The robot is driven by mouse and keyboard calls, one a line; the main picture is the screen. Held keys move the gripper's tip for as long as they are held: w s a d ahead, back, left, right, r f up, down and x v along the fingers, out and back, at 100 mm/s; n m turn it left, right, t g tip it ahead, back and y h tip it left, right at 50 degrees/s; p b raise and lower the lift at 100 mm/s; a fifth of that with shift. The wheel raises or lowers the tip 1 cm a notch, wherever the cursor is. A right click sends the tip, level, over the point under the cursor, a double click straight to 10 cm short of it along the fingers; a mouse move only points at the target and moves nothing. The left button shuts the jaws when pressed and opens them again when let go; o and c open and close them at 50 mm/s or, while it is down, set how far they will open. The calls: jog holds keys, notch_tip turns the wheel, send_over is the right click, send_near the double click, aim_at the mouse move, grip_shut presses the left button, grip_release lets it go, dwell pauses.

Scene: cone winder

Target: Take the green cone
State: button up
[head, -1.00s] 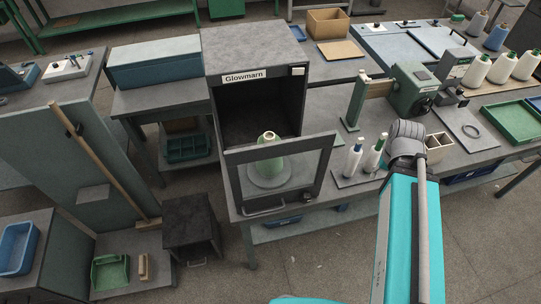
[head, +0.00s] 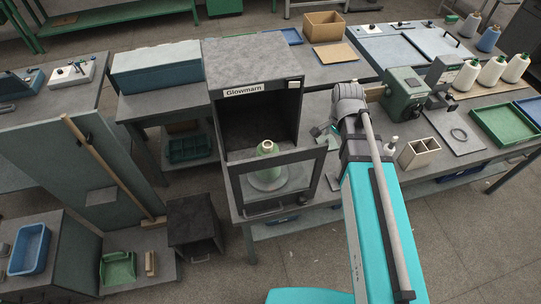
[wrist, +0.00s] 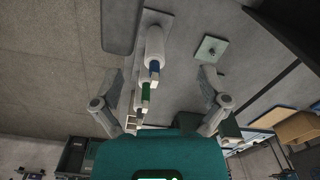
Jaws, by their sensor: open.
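The green cone (head: 267,165), pale green with a dark hole in its top, stands upright on a round grey plate (head: 268,184) at the grey cabinet marked "Glowmarn" (head: 247,120). Its top shows above the upper bar of the windowed door (head: 237,190); its lower part shows through the window. My gripper (head: 326,132) is right of the cabinet in the head view, partly hidden by my arm and apart from the cone. In the wrist view my gripper (wrist: 161,78) is open and empty. The cone cannot be made out there.
A divided box (head: 419,153) and a green tray (head: 506,124) are on the bench at right. White cones (head: 491,70) stand behind.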

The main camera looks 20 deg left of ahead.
jog(key=w+a+r+m+p, duration=0.1)
jog(key=a+r+m+p, duration=0.15)
jog(key=a, duration=0.35)
jog(key=r+m, duration=0.1)
jog(key=m, duration=0.8)
send_over(268, 144)
jog(key=shift+a+r+n, duration=0.15)
jog(key=shift+a+n, duration=0.1)
jog(key=shift+a, duration=0.05)
notch_tip(268, 144, down, 9)
jog(key=b, duration=0.8)
jog(key=shift+r, duration=0.2)
jog(key=shift+f+b, duration=0.15)
jog(key=shift+b, duration=0.15)
jog(key=f+b, duration=0.5)
jog(key=shift+w+d, duration=0.1)
jog(key=shift+d, duration=0.1)
